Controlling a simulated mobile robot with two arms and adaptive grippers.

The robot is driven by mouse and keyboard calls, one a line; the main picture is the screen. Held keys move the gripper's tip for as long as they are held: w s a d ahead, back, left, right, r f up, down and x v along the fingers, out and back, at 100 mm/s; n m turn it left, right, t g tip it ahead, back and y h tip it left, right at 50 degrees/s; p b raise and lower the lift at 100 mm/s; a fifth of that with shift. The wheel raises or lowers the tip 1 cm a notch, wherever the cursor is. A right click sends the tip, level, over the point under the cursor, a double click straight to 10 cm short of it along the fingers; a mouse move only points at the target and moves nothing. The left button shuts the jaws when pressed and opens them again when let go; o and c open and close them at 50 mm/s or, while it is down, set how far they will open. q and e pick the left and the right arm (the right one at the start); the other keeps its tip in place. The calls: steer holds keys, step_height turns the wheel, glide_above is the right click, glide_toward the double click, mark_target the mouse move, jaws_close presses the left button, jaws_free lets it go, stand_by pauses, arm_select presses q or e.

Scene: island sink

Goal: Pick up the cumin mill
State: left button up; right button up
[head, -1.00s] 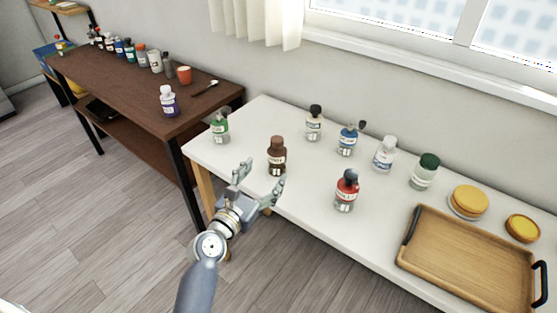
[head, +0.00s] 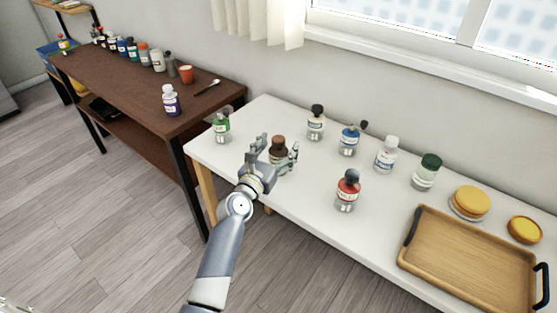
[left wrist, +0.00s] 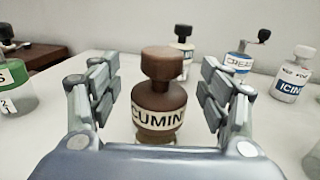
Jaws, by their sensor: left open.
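The cumin mill (head: 278,147) is a brown bottle with a dark brown knob top, upright near the front edge of the white table. In the left wrist view the mill (left wrist: 159,97) shows a white label reading CUMIN, in the middle of the picture. My left gripper (head: 277,149) is open, with one finger on each side of the mill. In the left wrist view the open fingers (left wrist: 160,92) stand apart from the mill, with gaps on both sides. The mill's lower part is hidden in the head view by the gripper. My right gripper is not in view.
A green-labelled bottle (head: 222,126) stands left of the mill and a red bottle (head: 347,192) to its right. A beige bottle (head: 316,124), a blue-labelled mill (head: 349,141) and other bottles stand behind. A wooden tray (head: 470,262) lies at the right.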

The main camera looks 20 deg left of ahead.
arm_select(q)
steer(key=shift+w, duration=0.3)
steer(key=c, duration=1.6)
steer(key=shift+o, duration=0.2)
steer(key=shift+r, duration=0.15)
